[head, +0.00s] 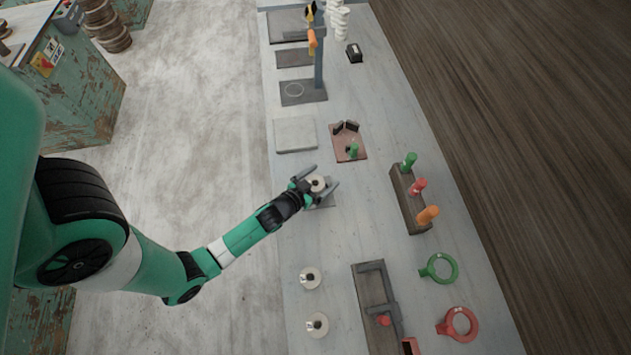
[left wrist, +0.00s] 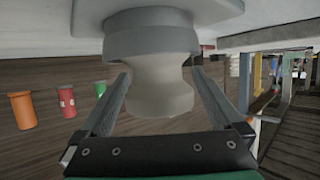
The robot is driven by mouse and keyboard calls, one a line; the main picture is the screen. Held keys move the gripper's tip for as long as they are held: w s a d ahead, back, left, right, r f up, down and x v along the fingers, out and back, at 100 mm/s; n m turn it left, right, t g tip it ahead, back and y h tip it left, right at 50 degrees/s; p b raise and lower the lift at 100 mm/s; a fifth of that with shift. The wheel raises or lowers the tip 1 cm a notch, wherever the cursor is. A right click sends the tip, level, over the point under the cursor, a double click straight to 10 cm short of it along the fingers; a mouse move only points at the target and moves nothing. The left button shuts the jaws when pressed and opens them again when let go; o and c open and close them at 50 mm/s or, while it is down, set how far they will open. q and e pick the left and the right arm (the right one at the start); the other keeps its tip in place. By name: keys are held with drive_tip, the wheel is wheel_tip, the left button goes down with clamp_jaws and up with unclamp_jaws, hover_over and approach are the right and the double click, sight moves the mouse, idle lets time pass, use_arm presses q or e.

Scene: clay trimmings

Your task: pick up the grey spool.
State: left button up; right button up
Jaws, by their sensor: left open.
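In the left wrist view, a spool (left wrist: 160,88) with a pale waisted body and a grey collar (left wrist: 150,37) fills the space between the open fingers. Gaps show beside its waist. Two similar pale spools, one (head: 311,278) and another (head: 317,325), sit nearer on the bench. My right gripper is not in view.
A rack (head: 409,205) with green, red and orange pegs stands to the right. A brown plate (head: 348,148) with a green piece lies beyond the spool. Green ring (head: 440,268), red ring (head: 460,324) and dark fixture (head: 372,295) are nearer. Bare bench lies left of the rack.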

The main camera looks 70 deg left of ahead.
sight(321, 177)
use_arm(q)
drive_tip(key=shift+c, duration=0.3)
drive_tip(key=c, duration=1.5)
drive_tip(key=shift+s+r+p, duration=0.1)
drive_tip(key=shift+r+p, duration=0.35)
drive_tip(key=shift+r, duration=0.15)
wheel_tip(321, 177, up, 3)
drive_tip(key=shift+d+f+p, duration=0.1)
drive_tip(key=shift+p, duration=0.95)
drive_tip(key=d+r, duration=0.1)
drive_tip(key=s+r, duration=0.1)
drive_tip(key=s+d+r, duration=0.1)
drive_tip(key=shift+s+d+r, duration=0.25)
drive_tip(key=shift+d+r, duration=0.05)
drive_tip(key=shift+r, duration=0.05)
drive_tip(key=shift+w+d+r+b+v, duration=0.25)
drive_tip(key=shift+b+v, duration=0.25)
drive_tip(key=shift+v, duration=1.4)
drive_tip(key=shift+w+d+r+b+v, duration=0.1)
drive_tip(key=shift+w+d+b+v, duration=0.35)
drive_tip(key=shift+v, duration=1.45)
drive_tip(key=shift+w+d+r+b+v, duration=0.15)
drive_tip(key=shift+b+v, duration=0.45)
drive_tip(key=shift+v, duration=1.25)
